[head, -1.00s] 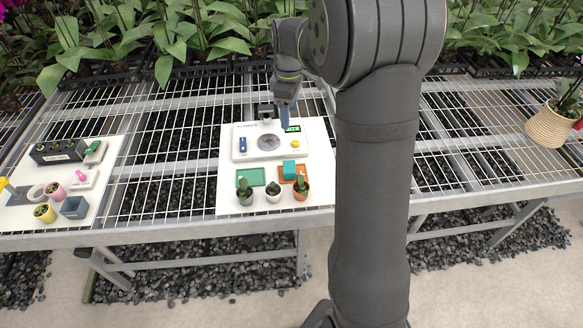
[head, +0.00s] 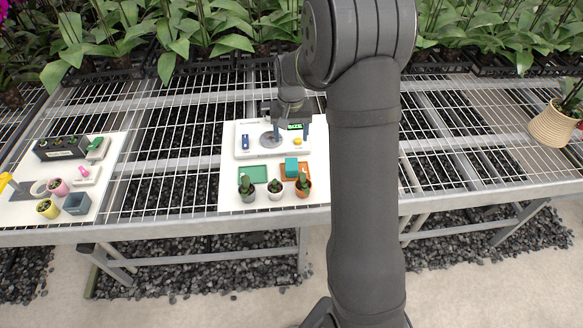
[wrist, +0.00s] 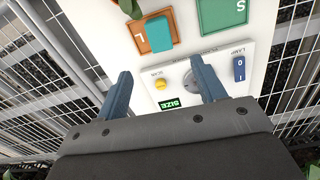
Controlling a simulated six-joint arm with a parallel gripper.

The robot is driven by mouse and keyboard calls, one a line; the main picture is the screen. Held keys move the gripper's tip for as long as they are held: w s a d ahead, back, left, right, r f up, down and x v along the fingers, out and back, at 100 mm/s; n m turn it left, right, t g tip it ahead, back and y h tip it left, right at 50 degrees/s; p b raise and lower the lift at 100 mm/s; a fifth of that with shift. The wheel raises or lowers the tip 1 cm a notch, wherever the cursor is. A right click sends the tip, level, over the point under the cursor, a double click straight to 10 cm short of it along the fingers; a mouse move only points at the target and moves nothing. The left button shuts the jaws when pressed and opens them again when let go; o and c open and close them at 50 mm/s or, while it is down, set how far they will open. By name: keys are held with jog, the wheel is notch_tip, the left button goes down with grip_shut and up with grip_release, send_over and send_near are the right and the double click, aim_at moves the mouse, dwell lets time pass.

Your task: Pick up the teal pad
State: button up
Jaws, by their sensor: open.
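The teal pad (head: 291,166) is a small teal block resting on the orange tray (head: 305,165). In the wrist view the teal pad (wrist: 158,33) lies on the orange tray (wrist: 139,37) marked L, ahead of my fingers. My gripper (head: 290,136) is above the white panel with the round disc, behind the orange tray in the head view. In the wrist view my gripper (wrist: 160,70) is open, with nothing between its two blue-grey fingers. The pad is apart from the fingers.
A green tray (head: 252,175) marked S sits left of the orange one. Several small potted cacti (head: 275,188) stand along the front edge of the white board. The panel (head: 242,155) carries a blue switch, a yellow knob and a SIZE display. Another board with pots is at far left.

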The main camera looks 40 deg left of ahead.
aim_at(292, 164)
notch_tip(292, 164, down, 14)
jog(key=shift+f, duration=0.1)
jog(key=c, duration=1)
